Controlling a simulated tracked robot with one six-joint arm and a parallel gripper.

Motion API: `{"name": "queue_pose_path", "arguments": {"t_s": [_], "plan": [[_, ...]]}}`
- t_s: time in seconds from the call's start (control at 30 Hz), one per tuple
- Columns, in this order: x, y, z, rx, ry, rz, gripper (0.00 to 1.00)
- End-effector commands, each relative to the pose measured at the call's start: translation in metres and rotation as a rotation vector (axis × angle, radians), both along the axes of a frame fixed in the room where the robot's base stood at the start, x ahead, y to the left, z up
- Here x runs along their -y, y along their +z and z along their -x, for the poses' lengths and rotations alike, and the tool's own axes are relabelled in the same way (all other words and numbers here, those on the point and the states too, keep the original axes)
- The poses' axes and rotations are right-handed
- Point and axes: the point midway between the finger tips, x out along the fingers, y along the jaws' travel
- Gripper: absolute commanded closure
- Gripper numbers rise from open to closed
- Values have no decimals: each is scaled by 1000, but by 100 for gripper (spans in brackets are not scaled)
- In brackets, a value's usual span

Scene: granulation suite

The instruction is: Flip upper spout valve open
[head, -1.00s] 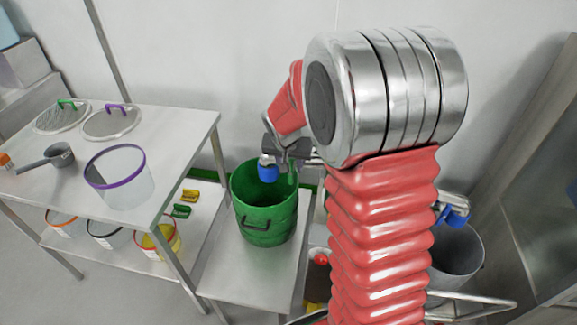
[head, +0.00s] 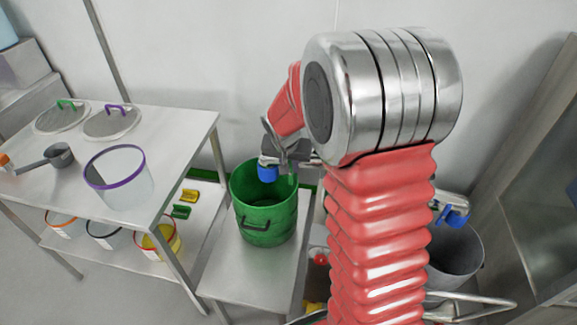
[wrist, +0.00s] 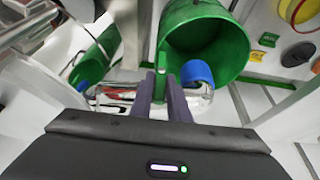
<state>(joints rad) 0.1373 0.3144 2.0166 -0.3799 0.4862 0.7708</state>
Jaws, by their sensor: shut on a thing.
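The upper spout valve is a metal pipe with a blue outlet (head: 268,173), above the green bucket (head: 265,222). The outlet also shows in the wrist view (wrist: 197,74), right of my fingers. A green lever (wrist: 162,58) stands between my fingertips, and in the head view a green bit of it hangs below the gripper (head: 293,180). My gripper (wrist: 166,82) is shut on this lever. In the head view my gripper (head: 297,152) is partly hidden by my arm, and so is most of the pipe.
A second blue outlet (head: 454,215) sits over a grey bin (head: 456,252) at the right. A steel table (head: 185,135) with sieves, a scoop and a purple-rimmed tub stands left. The pale wall is close behind my gripper.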

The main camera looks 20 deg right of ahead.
Motion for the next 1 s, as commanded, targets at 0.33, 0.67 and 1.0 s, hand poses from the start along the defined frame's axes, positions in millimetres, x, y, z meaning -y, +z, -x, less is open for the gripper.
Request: {"name": "queue_pose_path", "arguments": {"t_s": [0.33, 0.67, 1.0], "plan": [[-3, 0, -3, -9, 9, 17, 100], [-6, 0, -5, -73, 13, 112, 100], [-12, -3, -10, -208, 14, 314, 100]]}}
